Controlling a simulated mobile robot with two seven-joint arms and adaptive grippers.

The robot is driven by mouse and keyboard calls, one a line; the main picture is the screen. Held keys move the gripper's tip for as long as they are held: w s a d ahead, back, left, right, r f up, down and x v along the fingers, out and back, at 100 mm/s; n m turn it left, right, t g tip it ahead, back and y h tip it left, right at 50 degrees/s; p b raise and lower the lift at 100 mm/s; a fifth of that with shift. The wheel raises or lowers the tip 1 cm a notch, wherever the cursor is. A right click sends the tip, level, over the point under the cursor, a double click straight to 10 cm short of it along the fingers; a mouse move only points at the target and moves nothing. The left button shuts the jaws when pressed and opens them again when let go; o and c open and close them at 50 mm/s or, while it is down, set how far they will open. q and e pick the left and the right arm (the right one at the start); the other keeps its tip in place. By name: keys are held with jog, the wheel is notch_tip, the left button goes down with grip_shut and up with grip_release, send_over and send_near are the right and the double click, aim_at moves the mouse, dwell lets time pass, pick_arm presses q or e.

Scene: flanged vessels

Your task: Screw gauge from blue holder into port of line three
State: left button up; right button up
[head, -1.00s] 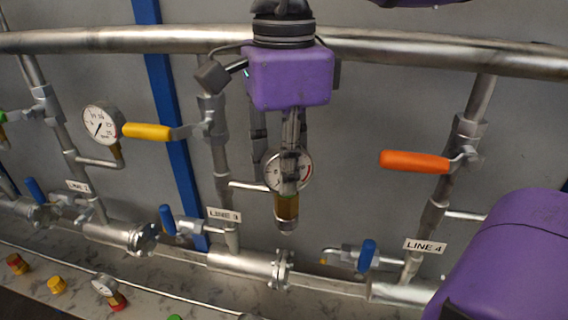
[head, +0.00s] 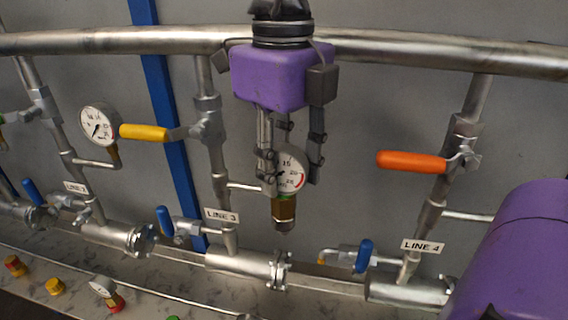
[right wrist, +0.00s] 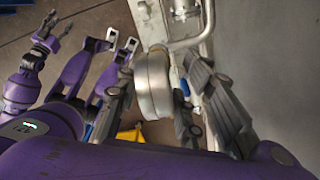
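The gauge (head: 291,170) has a round white dial with a red mark and a brass stem (head: 284,209). It stands upright at the end of line three's side pipe (head: 243,187). Whether its thread sits in the port is hidden. My right gripper (head: 290,168) points down over it, one finger each side. The fingers are apart, with a narrow gap to the gauge. In the right wrist view, the gauge's metal case (right wrist: 152,85) lies between the right gripper's fingers (right wrist: 158,103). The left gripper does not show in the head view; purple arm parts show in the wrist view. I see no blue holder.
Line three's label (head: 221,215), blue valve handle (head: 165,220) and yellow lever (head: 145,131) are left of the gauge. An orange lever (head: 411,161) is to the right. A thick pipe (head: 420,51) crosses behind the right gripper.

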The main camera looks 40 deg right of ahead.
jog(key=o, duration=0.5)
jog(key=shift+w+a, duration=0.1)
jog(key=shift+a, duration=0.1)
jog(key=shift+d+r, duration=0.1)
jog(key=shift+r, duration=0.35)
notch_tip(320, 180, up, 11)
jog(key=shift+r, duration=0.1)
